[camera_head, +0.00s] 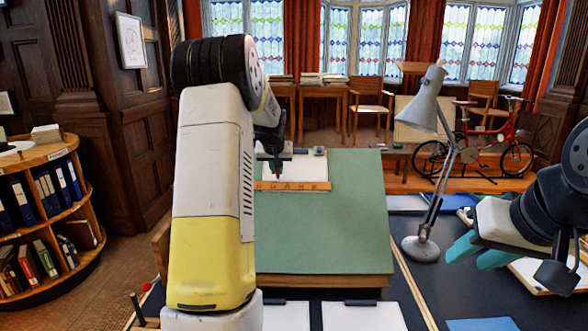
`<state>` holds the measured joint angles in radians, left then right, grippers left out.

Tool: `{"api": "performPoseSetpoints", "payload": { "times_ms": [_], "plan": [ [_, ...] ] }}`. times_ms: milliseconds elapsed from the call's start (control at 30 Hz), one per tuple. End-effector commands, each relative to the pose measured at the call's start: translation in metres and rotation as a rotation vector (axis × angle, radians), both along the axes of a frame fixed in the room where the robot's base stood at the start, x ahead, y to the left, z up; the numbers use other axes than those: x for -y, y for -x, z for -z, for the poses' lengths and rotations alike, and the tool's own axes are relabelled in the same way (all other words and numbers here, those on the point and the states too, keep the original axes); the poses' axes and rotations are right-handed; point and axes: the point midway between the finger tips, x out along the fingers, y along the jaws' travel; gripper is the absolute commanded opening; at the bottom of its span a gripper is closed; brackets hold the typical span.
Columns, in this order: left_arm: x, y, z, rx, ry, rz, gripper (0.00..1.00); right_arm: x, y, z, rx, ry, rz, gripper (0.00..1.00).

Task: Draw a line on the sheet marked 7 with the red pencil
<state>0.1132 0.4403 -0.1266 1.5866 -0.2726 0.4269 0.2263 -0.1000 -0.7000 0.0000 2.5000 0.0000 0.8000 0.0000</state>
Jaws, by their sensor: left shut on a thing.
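A green drafting board (330,225) stands tilted in the middle of the view. A white sheet (311,170) lies on its upper part, with a wooden strip (300,186) along the sheet's lower edge. I cannot read a 7 on any sheet. My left gripper (276,163) is over the sheet's left part, just above the strip, shut on a thin, pencil-like thing that is mostly hidden; its colour is unclear. Whether its tip touches the sheet cannot be told. My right gripper (477,251) is open, its teal fingers apart and empty, right of the board.
A grey desk lamp (424,247) stands close right of the board. More white sheets (362,317) lie at the front edge. A lever with a red knob (146,286) is at the lower left. A round bookshelf (70,205) is at the left; a red bicycle (480,145) stands behind.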

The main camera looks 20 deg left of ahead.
Motion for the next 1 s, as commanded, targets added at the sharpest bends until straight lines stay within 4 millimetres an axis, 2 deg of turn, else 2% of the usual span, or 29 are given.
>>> {"api": "performPoseSetpoints", "payload": {
  "times_ms": [467, 1000],
  "plan": [
    [0.0, -0.002, 0.002, 0.001, 0.0, 0.0, 0.0, 0.0, 0.0, 0.0, 0.0, 0.0, 0.0, 0.36],
    [0.009, -0.005, 0.003, 0.0, -0.001, 0.001, 0.0, 0.0, 0.0, 0.0, 0.0, 0.0, 0.0, 0.36]
  ]
}}
